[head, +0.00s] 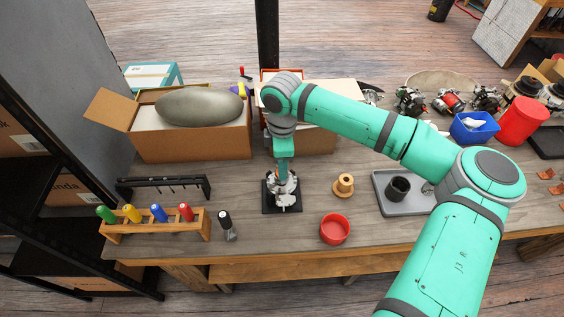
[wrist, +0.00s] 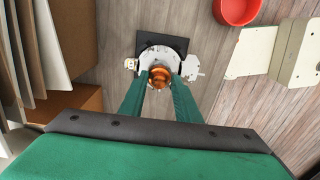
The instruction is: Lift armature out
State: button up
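The alternator housing (head: 287,199) stands on a black square base (head: 270,205) on the bench in the head view. In the wrist view the pale round housing (wrist: 159,55) sits on the dark base (wrist: 178,42), with the copper-coloured armature (wrist: 160,78) showing at its middle. My gripper (head: 283,176) points straight down over the housing. In the wrist view my gripper's two green fingers (wrist: 160,82) stand on either side of the armature, with what looks like a narrow gap to it. The lower part of the armature is hidden in the housing.
A red bowl (head: 335,229), a brass-coloured spool (head: 343,186) and a grey tray (head: 385,203) with a dark cylinder lie to the right. A screwdriver rack (head: 158,229), a black-handled tool (head: 227,226) and a black rail (head: 160,183) lie left. Cardboard boxes (head: 190,145) stand behind.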

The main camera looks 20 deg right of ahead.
grip_shut()
jog(key=shift+r, duration=0.4)
dwell(1.9)
jog(key=shift+w+r, duration=0.1)
jog(key=shift+r, duration=0.35)
